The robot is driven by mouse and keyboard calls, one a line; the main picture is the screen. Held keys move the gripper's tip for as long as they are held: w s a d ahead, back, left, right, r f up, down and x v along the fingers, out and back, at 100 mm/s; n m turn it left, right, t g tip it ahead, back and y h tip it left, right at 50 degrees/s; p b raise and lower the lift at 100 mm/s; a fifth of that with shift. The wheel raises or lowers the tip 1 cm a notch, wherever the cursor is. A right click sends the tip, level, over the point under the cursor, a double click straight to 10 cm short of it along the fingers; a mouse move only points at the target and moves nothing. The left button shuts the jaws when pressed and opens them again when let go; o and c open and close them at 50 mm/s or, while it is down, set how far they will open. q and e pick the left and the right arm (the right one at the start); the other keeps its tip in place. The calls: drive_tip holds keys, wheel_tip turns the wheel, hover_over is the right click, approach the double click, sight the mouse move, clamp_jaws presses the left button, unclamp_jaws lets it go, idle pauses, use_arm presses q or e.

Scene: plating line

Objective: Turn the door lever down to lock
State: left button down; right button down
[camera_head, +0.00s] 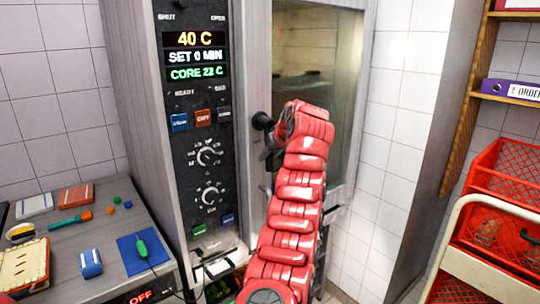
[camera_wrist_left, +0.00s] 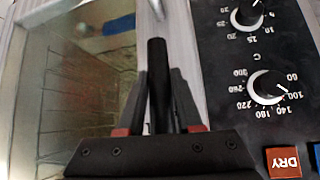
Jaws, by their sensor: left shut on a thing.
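The oven door (camera_head: 345,165) has a grey frame and a dark glass pane, and looks closed. Its black door lever (camera_head: 262,121) is on the door's left edge, beside the control panel; the head view shows only its round end, the rest hidden by my red left arm. My left gripper (camera_head: 272,140) is at the lever. In the left wrist view the lever (camera_wrist_left: 158,75) is a black bar between the two dark fingers of my left gripper (camera_wrist_left: 160,100), which is shut on it. The lever's exact angle is hard to tell. My right gripper is not in view.
The control panel (camera_head: 193,115), with lit displays, buttons and dials, stands just left of the lever. A grey counter (camera_head: 105,250) with small items is at the lower left. Red crates (camera_head: 505,180) on a cart and a wooden shelf (camera_head: 515,97) are at the right.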

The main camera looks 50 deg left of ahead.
use_arm(q)
drive_tip(key=shift+s+f, duration=0.1)
drive_tip(key=shift+f, duration=0.05)
drive_tip(key=c, duration=0.6)
unclamp_jaws()
drive_tip(key=shift+d+r, duration=0.25)
drive_tip(key=shift+r, duration=0.1)
drive_tip(key=p+v, duration=0.1)
drive_tip(key=v, duration=1.5)
drive_tip(key=shift+d+r, duration=0.2)
drive_tip(key=shift+d, duration=0.1)
